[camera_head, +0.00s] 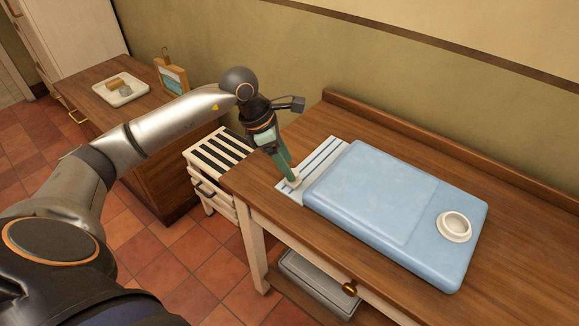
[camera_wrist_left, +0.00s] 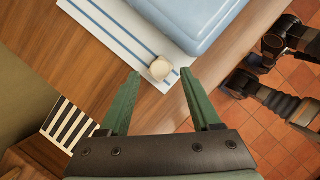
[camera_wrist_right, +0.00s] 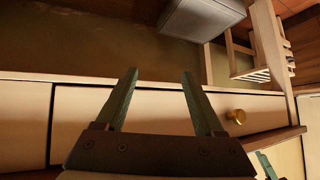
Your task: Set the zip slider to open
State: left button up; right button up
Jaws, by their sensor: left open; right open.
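A blue padded case (camera_head: 375,205) lies on the wooden table. A cream-white striped mat (camera_head: 322,160) shows at its left end, and the case also shows in the left wrist view (camera_wrist_left: 190,18). A small cream knob (camera_wrist_left: 160,68) sits on the striped mat near its edge, perhaps the zip slider; no zip teeth can be made out. My left gripper (camera_head: 291,178) is open and points down at this knob. In the left wrist view the knob lies between and slightly beyond the fingertips, with gaps both sides. My right gripper (camera_wrist_right: 160,73) is open and empty, facing the table's drawer front.
A white round ring-like piece (camera_head: 454,225) sits on the case's right end. A brass drawer knob (camera_head: 349,288) juts from the table front, above a grey box (camera_head: 318,285). A slatted white stand (camera_head: 217,152) and a dresser with a tray (camera_head: 121,91) stand left. The table's right side is clear.

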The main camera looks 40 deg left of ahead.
pick_arm(q)
jog(key=shift+x, duration=1)
jog(key=shift+r, duration=0.1)
grip_shut()
dwell(0.7)
